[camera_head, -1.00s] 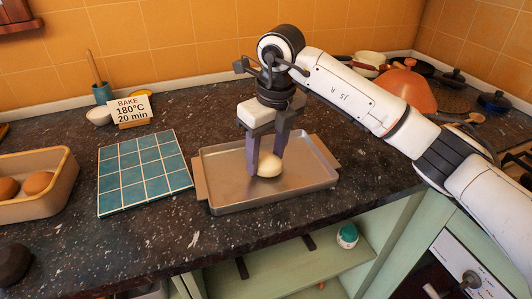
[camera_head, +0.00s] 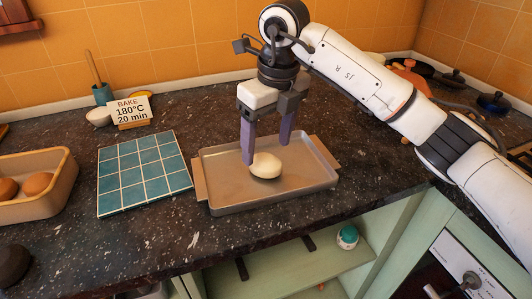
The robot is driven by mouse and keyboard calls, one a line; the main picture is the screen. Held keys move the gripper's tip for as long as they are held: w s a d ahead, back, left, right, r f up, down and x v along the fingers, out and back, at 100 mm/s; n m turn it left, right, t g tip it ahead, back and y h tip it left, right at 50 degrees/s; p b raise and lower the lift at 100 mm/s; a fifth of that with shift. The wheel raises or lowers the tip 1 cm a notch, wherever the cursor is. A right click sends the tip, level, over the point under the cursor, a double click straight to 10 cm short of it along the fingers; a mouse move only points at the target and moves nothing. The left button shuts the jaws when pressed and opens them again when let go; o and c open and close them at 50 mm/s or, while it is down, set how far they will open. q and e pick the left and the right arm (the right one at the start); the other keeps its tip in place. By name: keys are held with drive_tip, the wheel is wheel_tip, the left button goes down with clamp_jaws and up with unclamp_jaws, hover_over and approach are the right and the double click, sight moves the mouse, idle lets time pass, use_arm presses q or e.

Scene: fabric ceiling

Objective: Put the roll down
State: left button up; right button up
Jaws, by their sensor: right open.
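A pale, round roll (camera_head: 265,166) rests on the metal baking tray (camera_head: 225,193), near the tray's middle. My right gripper (camera_head: 267,154) is open above the tray. Its two purple fingers are spread apart, the left one close by the roll's left edge and the right one behind and above it to the right. The roll is not clamped between them. I cannot tell whether a finger still touches it. My left gripper is not in view.
A blue tiled board (camera_head: 145,172) lies left of the tray. A bin with brown rolls (camera_head: 62,185) stands at the far left. A sign reading "BAKE 180°C 20 min" (camera_head: 130,110) stands behind. Pans and lidded pots crowd the back right.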

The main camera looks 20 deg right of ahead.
sight(271, 162)
wheel_tip(271, 162, up, 8)
drive_tip(key=s, duration=0.1)
drive_tip(key=shift+d, duration=0.2)
